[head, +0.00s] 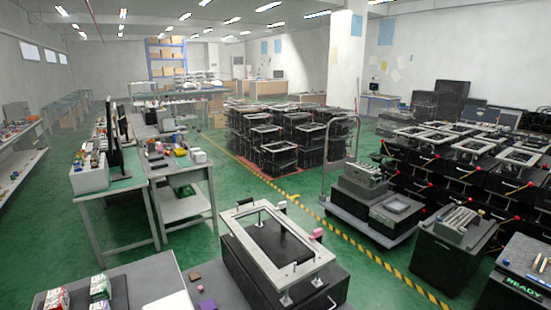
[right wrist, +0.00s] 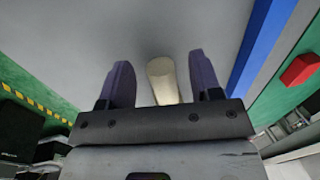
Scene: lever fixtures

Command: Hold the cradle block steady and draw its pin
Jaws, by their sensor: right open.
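My right gripper (right wrist: 159,72) shows in the right wrist view with its two dark purple fingers spread apart. A pale beige cylinder (right wrist: 163,82) lies between the fingers in the picture, with a visible gap on each side. Its lower end is hidden behind the gripper body, and I cannot tell whether it is the pin. I cannot identify the cradle block for certain. In the head view, a black fixture (head: 258,262) with a pale rectangular frame (head: 277,232) stands at the bottom centre. Neither gripper shows in the head view.
In the right wrist view, a plain grey surface (right wrist: 200,25) lies beyond the fingers, with a blue strip (right wrist: 262,45) and red block (right wrist: 299,70) at right. In the head view, workbenches (head: 110,190) stand left and a trolley (head: 375,215) right. Green floor lies between.

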